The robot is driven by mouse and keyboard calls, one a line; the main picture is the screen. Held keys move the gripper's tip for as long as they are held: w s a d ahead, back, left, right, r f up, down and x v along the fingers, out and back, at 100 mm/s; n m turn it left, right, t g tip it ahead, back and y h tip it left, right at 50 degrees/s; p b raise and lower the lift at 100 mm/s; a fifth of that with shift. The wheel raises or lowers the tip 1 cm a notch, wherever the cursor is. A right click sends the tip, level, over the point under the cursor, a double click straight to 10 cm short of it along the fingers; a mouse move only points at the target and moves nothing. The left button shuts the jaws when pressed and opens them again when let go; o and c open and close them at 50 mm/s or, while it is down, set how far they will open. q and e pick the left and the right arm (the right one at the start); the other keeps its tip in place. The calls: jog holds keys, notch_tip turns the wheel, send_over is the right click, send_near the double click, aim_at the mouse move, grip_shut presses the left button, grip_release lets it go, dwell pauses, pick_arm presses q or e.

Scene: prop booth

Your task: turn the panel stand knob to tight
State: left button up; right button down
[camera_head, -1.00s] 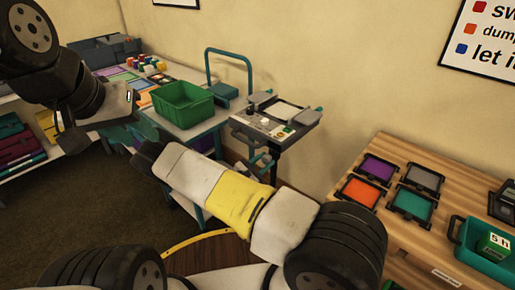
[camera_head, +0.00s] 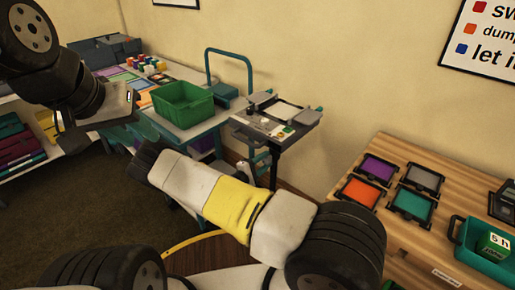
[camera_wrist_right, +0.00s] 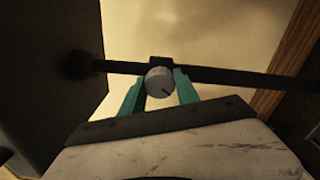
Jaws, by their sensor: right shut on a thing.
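The panel stand (camera_head: 245,127) stands against the back wall in the head view, with a flat top on a dark post. In the right wrist view, its knob (camera_wrist_right: 158,80) is a round light-grey piece with a dark mark toward its lower right. It sits on a dark bar. My right gripper (camera_wrist_right: 160,88) is shut on the knob, one teal finger on each side. In the head view the knob is too small to make out. My left gripper (camera_head: 100,122) hangs at the left, away from the stand; its fingertips are unclear.
A green bin (camera_head: 183,104) sits on a cart left of the stand. A wooden table (camera_head: 380,235) at the right holds several coloured trays and a teal basket (camera_head: 480,262). Shelves (camera_head: 25,170) stand at the far left. My right forearm crosses the middle.

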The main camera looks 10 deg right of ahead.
jog(key=shift+m, duration=0.6)
jog(key=c, duration=0.9)
grip_release()
jog(key=shift+a, duration=0.15)
